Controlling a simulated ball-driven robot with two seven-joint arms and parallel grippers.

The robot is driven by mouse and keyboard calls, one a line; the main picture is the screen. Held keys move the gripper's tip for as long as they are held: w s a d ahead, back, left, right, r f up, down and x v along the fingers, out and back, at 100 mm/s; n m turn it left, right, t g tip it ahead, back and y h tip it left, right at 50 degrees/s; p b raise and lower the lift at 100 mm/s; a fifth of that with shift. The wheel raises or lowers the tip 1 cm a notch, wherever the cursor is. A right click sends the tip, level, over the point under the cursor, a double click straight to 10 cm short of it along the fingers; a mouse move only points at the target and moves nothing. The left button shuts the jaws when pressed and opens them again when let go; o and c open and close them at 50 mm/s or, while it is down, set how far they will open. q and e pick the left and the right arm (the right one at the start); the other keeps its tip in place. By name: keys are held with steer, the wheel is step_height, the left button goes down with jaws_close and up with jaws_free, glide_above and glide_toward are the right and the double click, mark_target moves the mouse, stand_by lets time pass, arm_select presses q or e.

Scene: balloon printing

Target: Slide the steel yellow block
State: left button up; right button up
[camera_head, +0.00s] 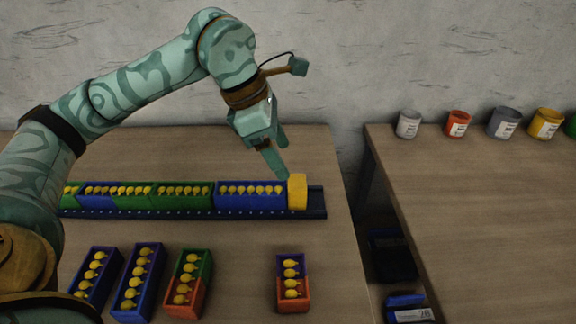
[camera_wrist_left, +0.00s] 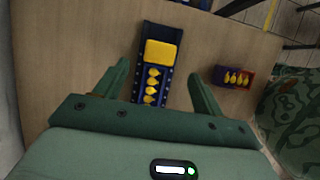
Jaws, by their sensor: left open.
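The yellow block (camera_head: 298,192) stands near the right end of a dark blue rail (camera_head: 318,201), against the right end of a blue box (camera_head: 250,204) of yellow balloons. My left gripper (camera_head: 282,174) is just above and behind the block. In the left wrist view the block (camera_wrist_left: 160,53) lies ahead between the two spread fingers of my left gripper (camera_wrist_left: 160,72), which is open and empty. I cannot tell whether a finger touches the block. My right gripper is not in view.
More green and blue balloon boxes (camera_head: 180,202) line the rail to the left. Several loose boxes stand in front, including a purple and orange one (camera_head: 291,285). A second table (camera_head: 480,200) with paint cans (camera_head: 505,122) is at the right, across a gap.

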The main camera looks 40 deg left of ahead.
arm_select(q)
steer(key=p+v, duration=0.2)
steer(key=v, duration=0.5)
steer(key=shift+r, duration=0.3)
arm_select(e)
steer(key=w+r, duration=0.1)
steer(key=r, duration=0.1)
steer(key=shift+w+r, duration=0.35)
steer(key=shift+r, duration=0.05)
arm_select(q)
steer(key=shift+a, duration=0.1)
